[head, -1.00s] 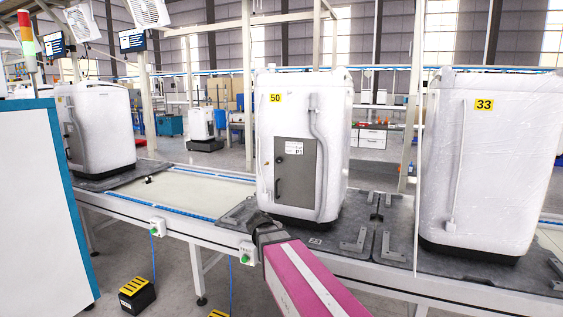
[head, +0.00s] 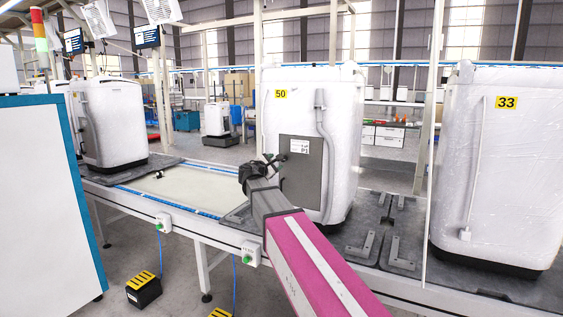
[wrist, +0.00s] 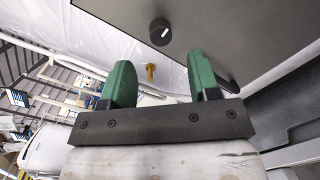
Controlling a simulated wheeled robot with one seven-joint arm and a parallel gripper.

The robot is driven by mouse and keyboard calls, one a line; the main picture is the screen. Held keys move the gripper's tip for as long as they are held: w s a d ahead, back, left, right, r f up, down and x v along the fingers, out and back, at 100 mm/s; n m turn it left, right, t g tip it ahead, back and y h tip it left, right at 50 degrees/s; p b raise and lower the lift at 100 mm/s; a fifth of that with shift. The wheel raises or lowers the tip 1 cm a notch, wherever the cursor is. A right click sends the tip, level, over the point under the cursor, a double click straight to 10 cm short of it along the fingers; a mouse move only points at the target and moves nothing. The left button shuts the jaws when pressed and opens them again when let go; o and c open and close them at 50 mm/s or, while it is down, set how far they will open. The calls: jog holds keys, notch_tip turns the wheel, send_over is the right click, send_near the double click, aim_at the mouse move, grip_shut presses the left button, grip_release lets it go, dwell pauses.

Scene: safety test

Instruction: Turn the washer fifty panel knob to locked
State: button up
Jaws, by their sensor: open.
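The washer marked 50 (head: 342,100) is a white, film-wrapped machine on the line, with a grey panel (head: 312,178) on its front. In the wrist view, a round black knob (wrist: 160,31) with a white pointer mark sits on the grey panel (wrist: 235,25), near its edge. A brass pin (wrist: 150,72) stands out from the white body beside the panel. My gripper (head: 276,160) is in front of the panel's left edge. Its green fingers (wrist: 160,60) are open and empty, with the knob beyond the tips. In the head view I cannot make out the knob; my gripper covers that area.
A dark panel handle (wrist: 228,84) lies beside the right finger. A washer marked 33 (head: 490,170) stands to the right, and another washer (head: 112,120) to the left. A white board with a blue edge (head: 35,200) stands at near left.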

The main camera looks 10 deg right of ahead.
jog(key=x, duration=0.6)
jog(key=c, duration=0.9)
